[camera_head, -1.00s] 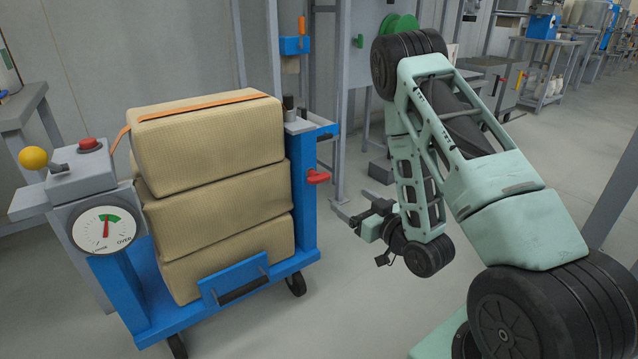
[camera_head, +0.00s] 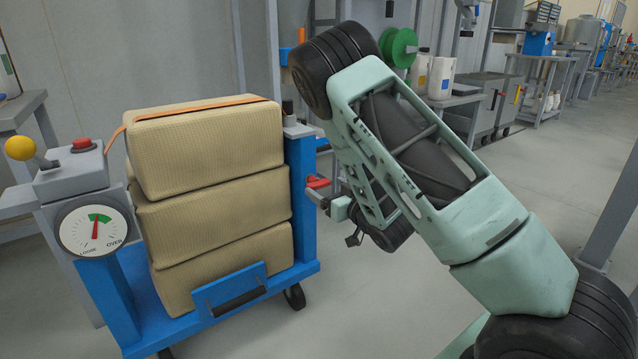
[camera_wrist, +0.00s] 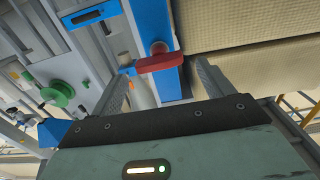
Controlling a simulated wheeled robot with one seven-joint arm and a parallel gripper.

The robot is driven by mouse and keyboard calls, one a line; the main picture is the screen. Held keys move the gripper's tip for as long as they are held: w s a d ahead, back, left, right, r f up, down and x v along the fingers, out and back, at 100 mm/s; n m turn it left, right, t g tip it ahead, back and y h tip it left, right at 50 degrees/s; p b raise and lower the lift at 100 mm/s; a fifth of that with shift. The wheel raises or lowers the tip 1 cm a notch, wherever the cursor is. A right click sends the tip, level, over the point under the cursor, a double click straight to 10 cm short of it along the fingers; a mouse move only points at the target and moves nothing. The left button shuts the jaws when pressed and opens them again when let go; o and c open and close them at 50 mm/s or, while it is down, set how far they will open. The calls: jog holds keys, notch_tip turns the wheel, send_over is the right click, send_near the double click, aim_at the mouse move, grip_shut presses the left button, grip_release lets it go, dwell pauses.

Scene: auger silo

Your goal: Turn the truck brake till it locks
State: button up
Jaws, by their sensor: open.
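The truck brake is a red handle (camera_head: 318,182) on the right-hand blue post (camera_head: 302,190) of the blue truck. In the wrist view the handle (camera_wrist: 160,63) lies across the picture, on a round pivot on the blue post. My gripper (camera_head: 318,199) is open, close to the handle and pointing at it. In the wrist view my gripper's fingers (camera_wrist: 161,78) stand on either side of the handle, with nothing held. How deep the handle sits between them is hard to tell. My arm hides part of the area right of the post.
Several tan sacks (camera_head: 207,150) under an orange strap fill the truck. A grey box with a yellow knob (camera_head: 21,148), red button (camera_head: 82,144) and dial (camera_head: 94,229) stands at left. A green reel (camera_head: 403,48) is behind my arm. The floor in front is clear.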

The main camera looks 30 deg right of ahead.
aim_at(322, 185)
jog(key=shift+w, duration=2.2)
jog(key=c, duration=1)
